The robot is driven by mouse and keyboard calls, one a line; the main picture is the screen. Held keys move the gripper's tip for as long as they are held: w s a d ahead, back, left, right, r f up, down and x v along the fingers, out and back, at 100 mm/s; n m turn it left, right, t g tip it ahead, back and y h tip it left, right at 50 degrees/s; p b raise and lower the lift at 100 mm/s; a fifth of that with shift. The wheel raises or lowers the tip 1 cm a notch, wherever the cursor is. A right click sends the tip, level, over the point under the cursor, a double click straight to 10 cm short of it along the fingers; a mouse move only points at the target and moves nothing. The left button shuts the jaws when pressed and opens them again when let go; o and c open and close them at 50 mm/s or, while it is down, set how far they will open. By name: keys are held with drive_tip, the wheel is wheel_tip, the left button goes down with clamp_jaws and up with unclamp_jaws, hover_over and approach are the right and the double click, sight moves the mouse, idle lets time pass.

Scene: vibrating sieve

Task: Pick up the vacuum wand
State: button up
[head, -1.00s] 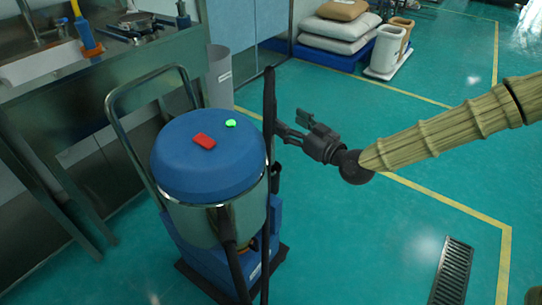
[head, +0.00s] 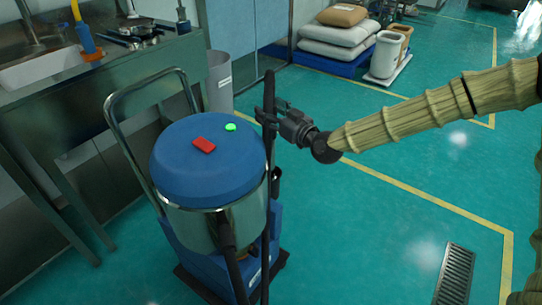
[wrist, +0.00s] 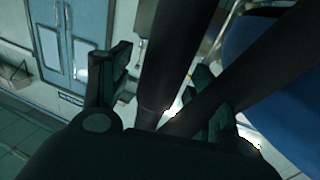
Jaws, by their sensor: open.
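The vacuum wand (head: 269,92) is a thin black tube standing upright at the right side of the vacuum cleaner (head: 207,160), which has a blue lid and steel drum. My gripper (head: 264,115) is open at the wand's upper part, reaching in from the right with its fingers at the tube. In the wrist view a dark tube, the wand (wrist: 170,50), runs between the two spread fingers of my gripper (wrist: 163,78), and a second dark tube slants beside the right finger. I cannot tell whether either finger touches the wand.
The vacuum's metal push handle (head: 115,125) rises at its left. A steel sink bench (head: 60,105) stands left. A grey bin (head: 219,80) is behind. Sacks (head: 340,35) lie on a blue pallet at the back.

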drive_tip(key=shift+w+a, duration=0.1)
drive_tip(key=shift+w, duration=0.05)
drive_tip(key=c, duration=1.1)
drive_tip(key=shift+r, duration=0.15)
